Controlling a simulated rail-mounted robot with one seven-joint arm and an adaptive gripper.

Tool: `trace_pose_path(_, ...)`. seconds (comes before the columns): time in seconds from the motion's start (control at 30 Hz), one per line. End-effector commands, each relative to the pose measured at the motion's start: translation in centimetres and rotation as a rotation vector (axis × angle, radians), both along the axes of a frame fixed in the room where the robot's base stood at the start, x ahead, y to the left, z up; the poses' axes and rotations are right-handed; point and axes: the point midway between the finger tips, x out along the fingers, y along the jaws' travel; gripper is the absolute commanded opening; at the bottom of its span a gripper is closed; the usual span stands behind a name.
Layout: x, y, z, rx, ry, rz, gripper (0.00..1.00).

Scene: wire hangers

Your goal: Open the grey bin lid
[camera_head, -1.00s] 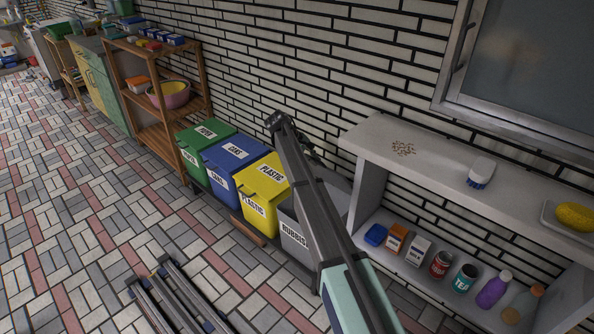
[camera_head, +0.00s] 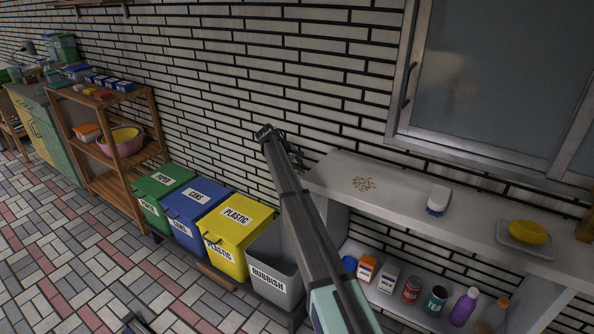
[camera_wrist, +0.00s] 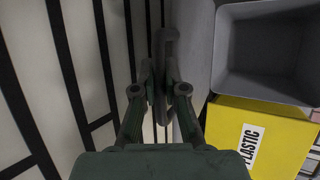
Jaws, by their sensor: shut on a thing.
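The grey bin (camera_head: 273,283), labelled RUBBISH, stands at the right end of the bin row, partly covered by my arm in the head view. The wrist view looks into its open, empty-looking inside (camera_wrist: 270,55). The grey lid (camera_wrist: 193,50) shows nearly edge-on beside the opening, raised on the wall side. My gripper (camera_wrist: 160,78) is shut on the dark handle (camera_wrist: 166,45) of the lid, between the lid and the brick wall. In the head view my gripper (camera_head: 296,158) is mostly hidden behind my arm, and the lid is hard to make out.
The yellow PLASTIC bin (camera_head: 236,229) stands close beside the grey bin, then a blue bin (camera_head: 196,215) and a green bin (camera_head: 158,196), all closed. A shelf unit (camera_head: 400,195) with bottles and cans stands close on the right. The tiled floor in front is mostly free.

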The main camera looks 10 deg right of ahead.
Motion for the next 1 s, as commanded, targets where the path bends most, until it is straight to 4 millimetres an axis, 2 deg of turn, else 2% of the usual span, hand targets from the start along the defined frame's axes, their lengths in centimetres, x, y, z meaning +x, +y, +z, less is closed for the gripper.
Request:
trace_pose_path(0.3, 0.1, -0.1, 0.1, -0.001, -0.002, -0.002, 0.00)
trace_pose_path(0.33, 0.0, -0.1, 0.1, -0.001, -0.002, -0.001, 0.21)
trace_pose_path(0.37, 0.0, -0.1, 0.1, -0.001, -0.002, -0.001, 0.32)
trace_pose_path(0.4, 0.0, -0.1, 0.0, -0.001, -0.002, -0.001, 0.37)
trace_pose_path(0.77, 0.0, 0.2, 0.2, 0.000, -0.002, 0.000, 0.37)
trace_pose_path(1.0, -0.2, 1.9, 2.5, 0.000, -0.002, 0.000, 0.37)
